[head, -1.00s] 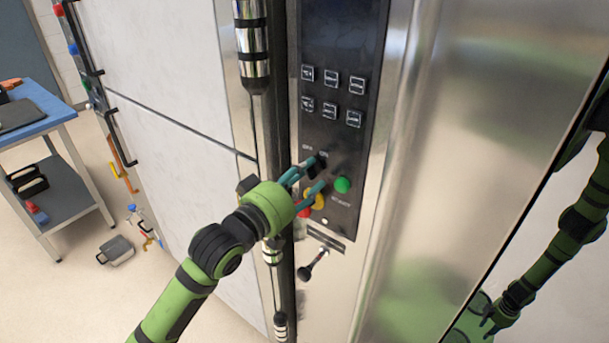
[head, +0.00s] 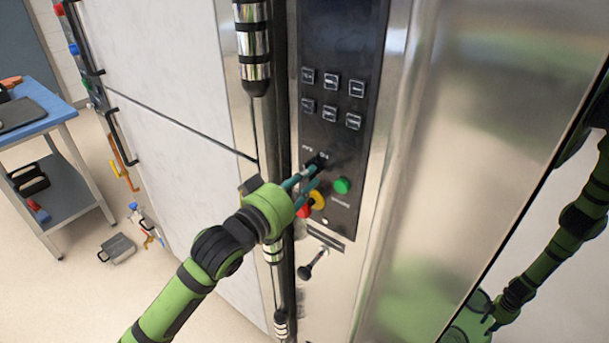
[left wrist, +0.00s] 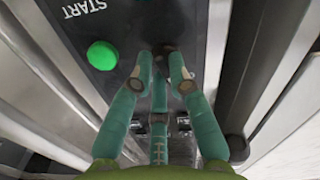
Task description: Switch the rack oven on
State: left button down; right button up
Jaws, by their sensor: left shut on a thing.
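The rack oven's dark control panel (head: 338,120) stands upright in the middle of the head view. Its black switch knob (head: 318,160) sits just below small OFF and ON labels. My left gripper (head: 314,174) is shut on this knob. In the left wrist view, my teal fingers (left wrist: 162,72) reach the dark knob (left wrist: 166,47) from both sides. The knob's pointing direction is hard to read because the fingers cover part of it. A green START button (head: 342,185) is right of the fingers; it also shows in the left wrist view (left wrist: 102,55).
A red and yellow emergency button (head: 317,200) is close below my fingers. A small black-knobbed lever (head: 306,271) sticks out lower down. A vertical door handle (head: 254,45) stands left of the panel. A blue-topped cart (head: 45,115) is far left. Polished steel at right reflects a green arm.

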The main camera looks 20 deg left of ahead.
pick_arm(q)
jog(key=m+p, duration=0.2)
jog(key=m, duration=0.2)
jog(key=shift+a+m, duration=0.1)
jog(key=shift+m, duration=0.2)
jog(key=m+p, duration=0.1)
jog(key=m, duration=0.3)
jog(key=shift+a+f+m, duration=0.1)
jog(key=shift+m, duration=0.3)
jog(key=c, duration=1.2)
grip_release()
jog(key=shift+w, duration=0.1)
jog(key=v, duration=1.2)
